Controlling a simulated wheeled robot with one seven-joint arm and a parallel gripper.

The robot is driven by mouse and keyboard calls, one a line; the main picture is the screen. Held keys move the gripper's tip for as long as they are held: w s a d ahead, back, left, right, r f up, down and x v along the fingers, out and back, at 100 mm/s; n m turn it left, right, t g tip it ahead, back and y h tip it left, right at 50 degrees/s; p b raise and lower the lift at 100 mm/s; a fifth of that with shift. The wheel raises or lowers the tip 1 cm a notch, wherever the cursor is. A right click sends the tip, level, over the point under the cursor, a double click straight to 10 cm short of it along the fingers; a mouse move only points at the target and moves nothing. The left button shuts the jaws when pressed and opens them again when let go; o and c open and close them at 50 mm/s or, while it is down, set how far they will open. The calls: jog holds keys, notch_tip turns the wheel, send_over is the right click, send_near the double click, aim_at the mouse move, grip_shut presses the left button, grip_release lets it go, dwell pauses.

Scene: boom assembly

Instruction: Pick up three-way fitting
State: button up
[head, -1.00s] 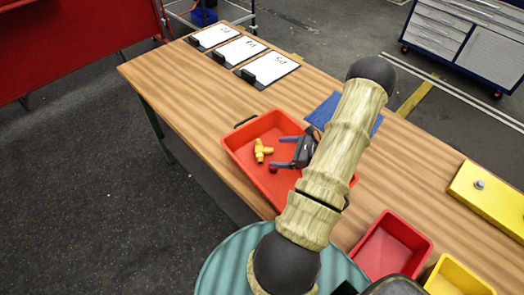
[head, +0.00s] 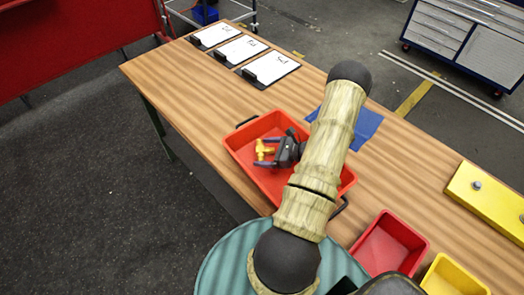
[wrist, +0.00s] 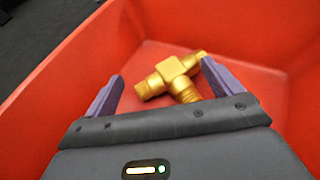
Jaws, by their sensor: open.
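The three-way fitting (head: 265,149) is a brass-yellow T-shaped piece in the red-orange tray (head: 240,139) on the table. In the wrist view the fitting (wrist: 172,78) lies just ahead of my gripper (wrist: 160,84), between the lines of its two purple fingers and nearer the right one. My gripper (head: 261,155) is open in the head view, with its fingers on either side of the fitting. The jaws are apart and I cannot tell whether either finger touches it. The arm hides the right part of the tray.
Tray walls (wrist: 45,105) rise close around the gripper. A blue sheet (head: 366,127) lies behind the arm. A red bin (head: 390,246), a yellow bin (head: 455,277) and a yellow block (head: 490,200) are to the right. Clipboards (head: 240,50) lie at the far left; the wood between is clear.

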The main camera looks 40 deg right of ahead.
jog(key=shift+s, duration=0.1)
jog(key=c, duration=1.2)
jog(key=shift+d+r, duration=0.1)
jog(key=shift+r, duration=0.05)
notch_tip(320, 180, up, 10)
jog(key=shift+f+b, duration=0.1)
jog(key=shift+b, duration=1.15)
